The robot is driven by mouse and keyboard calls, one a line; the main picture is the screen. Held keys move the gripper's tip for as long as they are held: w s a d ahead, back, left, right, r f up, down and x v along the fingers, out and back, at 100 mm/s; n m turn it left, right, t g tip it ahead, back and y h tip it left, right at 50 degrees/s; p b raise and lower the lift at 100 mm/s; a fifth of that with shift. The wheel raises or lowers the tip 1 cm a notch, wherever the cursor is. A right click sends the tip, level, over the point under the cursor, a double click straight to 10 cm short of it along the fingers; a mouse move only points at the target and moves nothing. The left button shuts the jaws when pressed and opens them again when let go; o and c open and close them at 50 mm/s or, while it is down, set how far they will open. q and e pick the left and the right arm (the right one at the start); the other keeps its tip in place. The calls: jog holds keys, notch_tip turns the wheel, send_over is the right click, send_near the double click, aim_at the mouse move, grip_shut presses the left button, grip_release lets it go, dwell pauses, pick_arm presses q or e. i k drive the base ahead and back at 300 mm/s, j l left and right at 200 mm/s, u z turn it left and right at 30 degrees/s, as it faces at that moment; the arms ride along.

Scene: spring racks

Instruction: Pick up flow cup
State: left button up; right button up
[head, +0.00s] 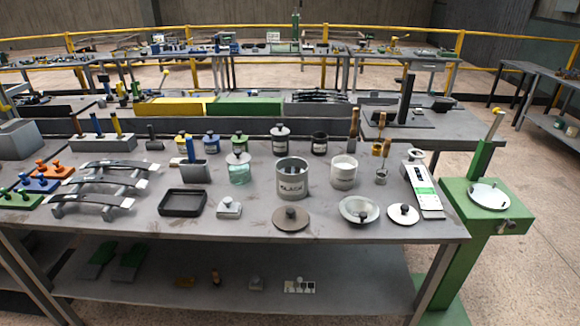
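A small metal cup with an upright handle (382,176) stands near the right end of the front table (250,228). It looks most like the flow cup, but it is too small to be certain. It is right of a white pot (344,172) and left of a grey and white device with a green screen (424,190). Neither of my grippers shows in the head view.
A large grey bucket marked with "GLAZE"-like lettering (291,180), a shallow bowl (360,210) and round lids (403,213) stand nearby. A green stand (485,220) is beyond the table's right edge. Curved racks (100,188) crowd the left.

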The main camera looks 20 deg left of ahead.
aim_at(377, 149)
jog(key=i+l+u, duration=0.15)
jog(key=l, duration=0.25)
jog(key=l+u, duration=0.15)
jog(key=l, duration=0.25)
jog(key=i+l+u, duration=0.15)
jog(key=l, duration=0.3)
